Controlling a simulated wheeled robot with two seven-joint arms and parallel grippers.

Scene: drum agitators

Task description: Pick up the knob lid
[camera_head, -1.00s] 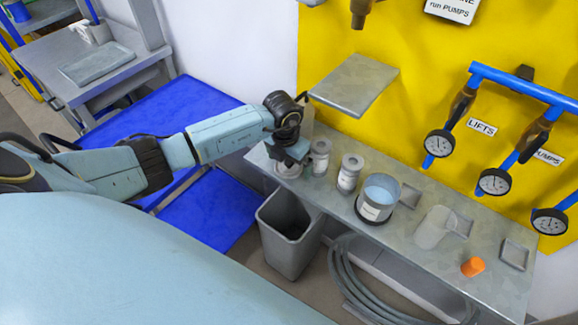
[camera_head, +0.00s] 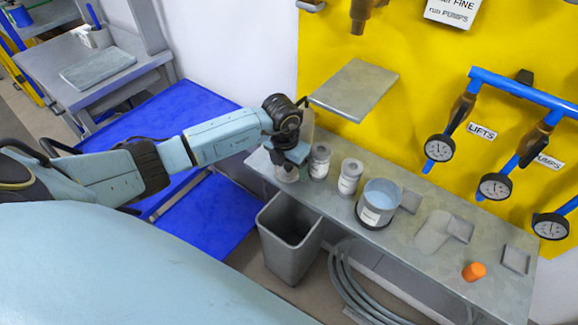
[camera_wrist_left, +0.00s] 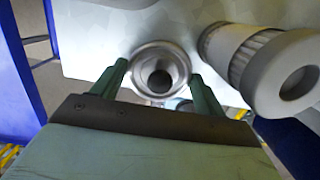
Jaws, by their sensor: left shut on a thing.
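The knob lid (camera_wrist_left: 162,72), a round grey piece with a dark centre, sits between the fingers of my left gripper (camera_wrist_left: 158,76) in the left wrist view. The gripper is shut on it, with one finger at each side. In the head view my left gripper (camera_head: 288,160) points down at the left end of the grey bench (camera_head: 420,262). The lid (camera_head: 284,174) shows there only in part, below the fingers. I cannot tell whether it touches the bench. My right gripper is not in view.
Two grey-white canisters (camera_head: 319,162) (camera_head: 349,177) stand close to the right of the gripper. A pot of blue liquid (camera_head: 379,202) and an orange piece (camera_head: 474,271) are farther right. A grey shelf (camera_head: 354,90) juts out above, and a bin (camera_head: 291,238) stands below.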

